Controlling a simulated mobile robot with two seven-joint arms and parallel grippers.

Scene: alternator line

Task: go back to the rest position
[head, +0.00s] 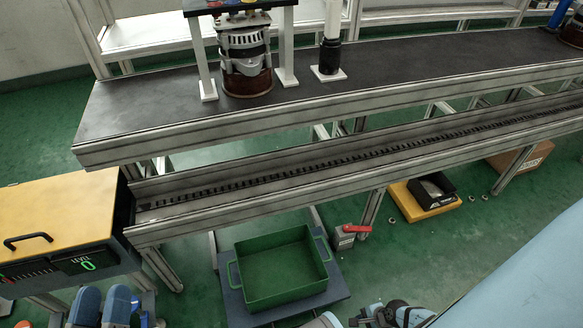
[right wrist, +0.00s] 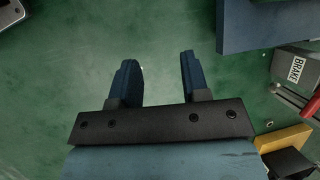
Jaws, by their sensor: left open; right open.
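My left gripper (head: 101,306) shows at the bottom left of the head view, its two blue fingers apart with nothing between them. It appears just below and right of the yellow-topped machine (head: 60,225). My right gripper (right wrist: 158,78) shows in the right wrist view with its two dark blue fingers apart. Only green floor lies between and beyond them. In the head view, parts of my right arm show at the bottom edge, but I cannot make out its fingers clearly there.
A green bin (head: 282,296) stands on a low blue-grey platform (head: 338,290). A conveyor (head: 330,181) and a dark-topped bench (head: 130,105) cross the view. A brake box (right wrist: 296,67) and a blue platform corner (right wrist: 262,32) lie right of the right gripper.

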